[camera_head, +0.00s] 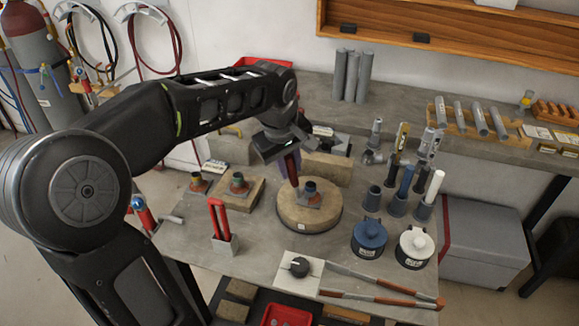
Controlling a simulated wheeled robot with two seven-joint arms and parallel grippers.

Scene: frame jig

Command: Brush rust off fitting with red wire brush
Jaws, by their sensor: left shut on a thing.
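My left gripper (285,148) reaches over the bench and is shut on a dark reddish brush-like tool (292,167), which hangs tilted downward. I take it to be the red wire brush; the jaws and shadow hide part of it. Its lower end is just left of a fitting (311,190), a small dark upright tube on a rust-coloured base. I cannot tell whether they touch. The fitting stands on a round wooden-topped turntable (322,217). Similar fittings stand to the left, one on a wood block (238,184) and one farther left (198,182). My right gripper is not in view.
A red-handled tool (219,216) stands in a holder at front left. Blue (369,236) and white (414,243) lidded pots stand front right, with several upright tools in cups behind them. A black knob (299,266) and orange-and-grey bars (381,301) line the front edge.

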